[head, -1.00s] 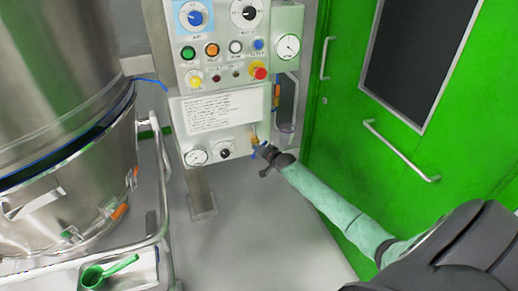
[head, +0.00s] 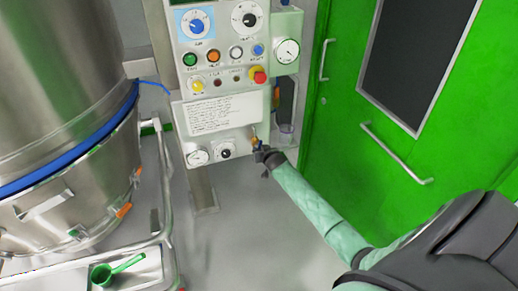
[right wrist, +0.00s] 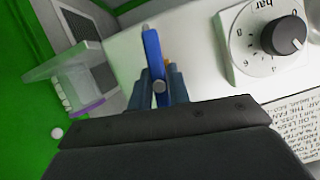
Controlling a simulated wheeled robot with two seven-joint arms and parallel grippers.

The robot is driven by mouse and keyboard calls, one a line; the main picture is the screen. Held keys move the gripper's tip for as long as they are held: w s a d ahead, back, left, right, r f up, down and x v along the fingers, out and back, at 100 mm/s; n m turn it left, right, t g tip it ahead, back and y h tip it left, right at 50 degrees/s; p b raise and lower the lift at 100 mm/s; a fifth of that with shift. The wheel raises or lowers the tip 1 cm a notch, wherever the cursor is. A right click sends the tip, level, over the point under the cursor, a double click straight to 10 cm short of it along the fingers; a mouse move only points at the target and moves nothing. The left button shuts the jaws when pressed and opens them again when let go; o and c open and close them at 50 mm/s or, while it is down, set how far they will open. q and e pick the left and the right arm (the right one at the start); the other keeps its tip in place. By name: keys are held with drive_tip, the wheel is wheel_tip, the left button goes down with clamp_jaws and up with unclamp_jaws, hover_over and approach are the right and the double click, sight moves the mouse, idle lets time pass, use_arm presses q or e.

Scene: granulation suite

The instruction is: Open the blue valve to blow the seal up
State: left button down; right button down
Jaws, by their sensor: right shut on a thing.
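The blue valve's lever (right wrist: 152,52) stands lengthwise between my right gripper's fingers (right wrist: 160,88) in the right wrist view, with a bit of brass behind it. In the head view the brass valve body (head: 254,139) is at the lower right of the control panel, and my right gripper (head: 261,149) is shut on the lever there, mostly hiding it. The blue seal (head: 75,147) shows as a thick, full band around the steel vessel (head: 60,70) at the left. My left gripper is not in view.
The control panel (head: 222,112) carries knobs, buttons, a red stop button (head: 260,77) and a small gauge (head: 198,157). A railed cart with a green scoop (head: 103,274) stands at lower left. A green door (head: 350,110) is at right. Grey floor lies between.

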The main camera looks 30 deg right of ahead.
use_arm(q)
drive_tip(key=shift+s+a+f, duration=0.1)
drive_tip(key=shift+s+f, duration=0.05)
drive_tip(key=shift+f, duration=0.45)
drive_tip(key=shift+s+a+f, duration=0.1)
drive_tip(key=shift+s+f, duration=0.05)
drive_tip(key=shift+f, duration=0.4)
use_arm(e)
drive_tip(key=shift+f+n+h, duration=0.1)
drive_tip(key=shift+n+h, duration=0.3)
drive_tip(key=shift+n, duration=0.2)
drive_tip(key=c, duration=1.3)
unclamp_jaws()
drive_tip(key=shift+s, duration=0.1)
drive_tip(key=shift+s, duration=0.2)
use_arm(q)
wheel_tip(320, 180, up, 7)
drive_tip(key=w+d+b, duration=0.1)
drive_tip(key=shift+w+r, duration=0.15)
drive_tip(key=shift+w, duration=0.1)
use_arm(e)
drive_tip(key=shift+v, duration=3.65)
drive_tip(key=shift+w, duration=0.1)
